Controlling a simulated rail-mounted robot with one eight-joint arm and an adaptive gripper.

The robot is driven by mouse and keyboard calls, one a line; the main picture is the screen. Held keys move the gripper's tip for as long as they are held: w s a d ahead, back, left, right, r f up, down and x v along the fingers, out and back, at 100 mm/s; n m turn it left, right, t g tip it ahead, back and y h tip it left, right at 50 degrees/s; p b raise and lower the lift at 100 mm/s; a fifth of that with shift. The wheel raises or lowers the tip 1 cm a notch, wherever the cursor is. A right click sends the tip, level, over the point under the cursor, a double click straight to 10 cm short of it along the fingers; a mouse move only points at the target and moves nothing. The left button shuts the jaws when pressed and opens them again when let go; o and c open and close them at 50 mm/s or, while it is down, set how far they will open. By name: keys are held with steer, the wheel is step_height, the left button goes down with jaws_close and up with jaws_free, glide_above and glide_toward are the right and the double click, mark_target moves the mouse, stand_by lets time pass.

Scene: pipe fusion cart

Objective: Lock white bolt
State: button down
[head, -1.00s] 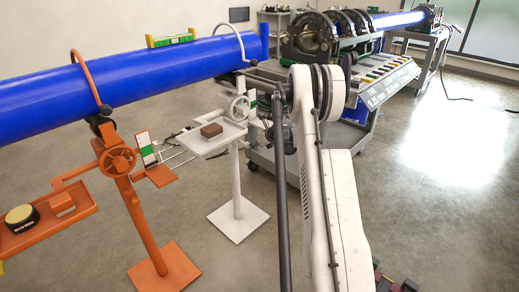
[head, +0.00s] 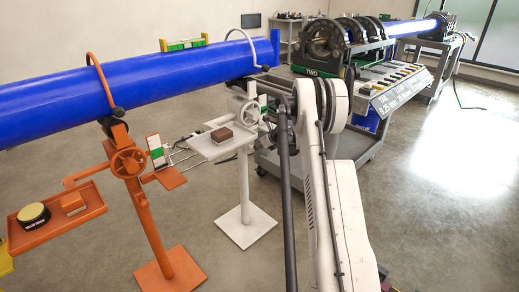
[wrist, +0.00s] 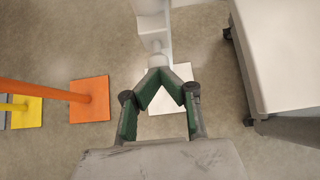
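The white stand (head: 244,180) stands under the blue pipe (head: 130,88), with a white handwheel (head: 249,112) and a white hook (head: 249,40) over the pipe. I cannot single out the white bolt; my arm covers part of the area right of the wheel. In the wrist view, white parts of the stand (wrist: 152,20) lie beyond my gripper (wrist: 158,72). Its green-padded fingers angle inward and their tips are close together at a narrow white part. I cannot tell whether they touch or hold it. In the head view my gripper is mostly hidden by my arm.
An orange stand (head: 145,215) with a tray (head: 60,220) is to the left. A white tray (head: 222,143) with a brown block (head: 222,134) juts out left of the white wheel. A grey cart (head: 330,165) stands at right.

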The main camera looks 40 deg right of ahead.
steer(key=shift+s, duration=0.1)
steer(key=s+f+p+v, duration=0.1)
steer(key=f+p+v, duration=0.1)
steer(key=v, duration=1)
steer(key=shift+s+r, duration=0.3)
steer(key=shift+s, duration=0.35)
steer(key=shift+d, duration=0.15)
